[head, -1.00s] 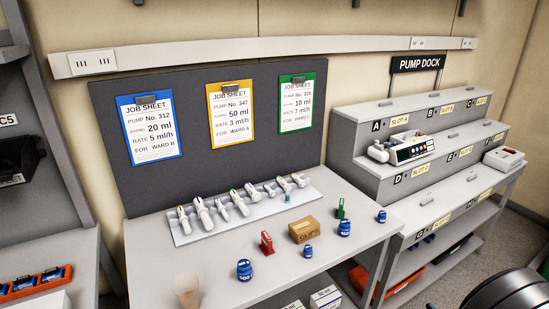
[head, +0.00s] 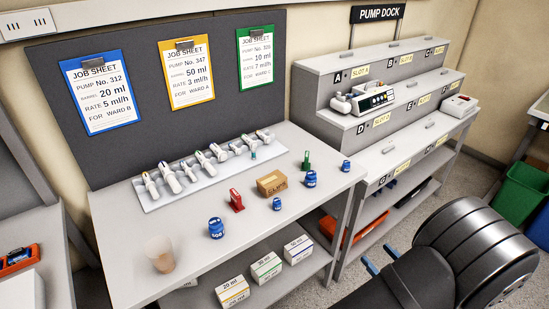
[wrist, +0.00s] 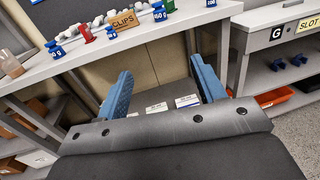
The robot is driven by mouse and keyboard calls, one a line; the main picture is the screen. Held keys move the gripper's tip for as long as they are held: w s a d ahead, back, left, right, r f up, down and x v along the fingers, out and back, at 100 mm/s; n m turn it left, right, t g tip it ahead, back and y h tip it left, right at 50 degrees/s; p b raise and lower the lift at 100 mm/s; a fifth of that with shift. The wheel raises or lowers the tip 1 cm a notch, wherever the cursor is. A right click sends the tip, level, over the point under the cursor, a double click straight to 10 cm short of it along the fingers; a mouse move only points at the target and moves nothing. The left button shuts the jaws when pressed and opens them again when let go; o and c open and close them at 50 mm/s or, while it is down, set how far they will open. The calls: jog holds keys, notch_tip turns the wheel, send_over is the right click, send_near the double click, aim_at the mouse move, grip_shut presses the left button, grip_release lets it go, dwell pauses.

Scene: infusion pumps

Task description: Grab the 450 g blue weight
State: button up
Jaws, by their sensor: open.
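Several blue weights stand upright on the white table. The largest-looking blue weight (head: 216,230) is at the front left, beside the red clip-like object; it also shows in the wrist view (wrist: 55,50). A small blue weight (head: 277,204) is in front of the clips box. Another blue weight (head: 311,179) is right of the box, also in the wrist view (wrist: 160,13). One more blue weight (head: 346,166) is near the table's right end. Their labels are too small to read surely. My gripper (head: 381,261) is open and empty, off the table's front right; its blue fingers (wrist: 161,66) are spread below table height.
The cardboard clips box (head: 271,183), red object (head: 236,201) and green object (head: 306,161) stand among the weights. A syringe rack (head: 182,203) is behind, and a clear cup (head: 160,254) is front left. The stepped pump dock (head: 325,85) is at right. Boxes fill the lower shelf.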

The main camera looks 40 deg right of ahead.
jog(key=w+a+n+g+y, duration=0.3)
jog(key=w+n+g+y, duration=0.3)
jog(key=w, duration=0.4)
jog(key=n+g+h, duration=0.7)
jog(key=n+g, duration=0.4)
jog(key=n, duration=0.5)
send_near(311, 173)
jog(key=shift+n, duration=0.3)
jog(key=x, duration=1)
jog(key=shift+f, duration=0.35)
jog(key=c, duration=1.2)
grip_shut()
jog(key=shift+r, duration=0.15)
